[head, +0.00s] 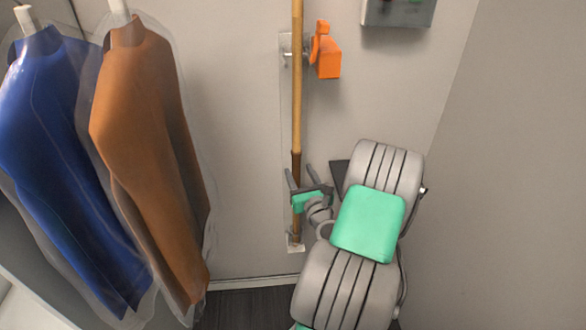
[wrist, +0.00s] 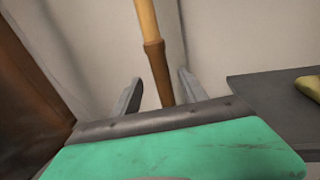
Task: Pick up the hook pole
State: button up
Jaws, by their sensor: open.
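The hook pole (head: 297,95) stands upright against the back wall, in a narrow wall holder (head: 295,243). It has a light wooden shaft and a darker brown grip section low down; its top is out of view. My gripper (head: 302,178) is open at the height of the dark section, with a finger on either side of the pole in the picture. In the wrist view the pole (wrist: 149,28) runs down between the two open fingers (wrist: 160,88). Its lower part is hidden behind my gripper's body. I cannot tell whether a finger touches it.
A blue garment (head: 45,150) and a brown garment (head: 145,130) in clear covers hang at the left. An orange object (head: 326,52) is on the wall right of the pole. A grey box (head: 398,10) is higher up. A dark shelf (wrist: 275,100) lies right of my gripper.

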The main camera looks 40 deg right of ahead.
aim_at(294, 158)
jog(key=p+x, duration=0.2)
jog(key=x, duration=0.5)
jog(key=shift+w+d+r, duration=0.1)
jog(key=shift+d+r, duration=0.05)
jog(key=shift+d, duration=0.1)
grip_shut()
dwell(1.0)
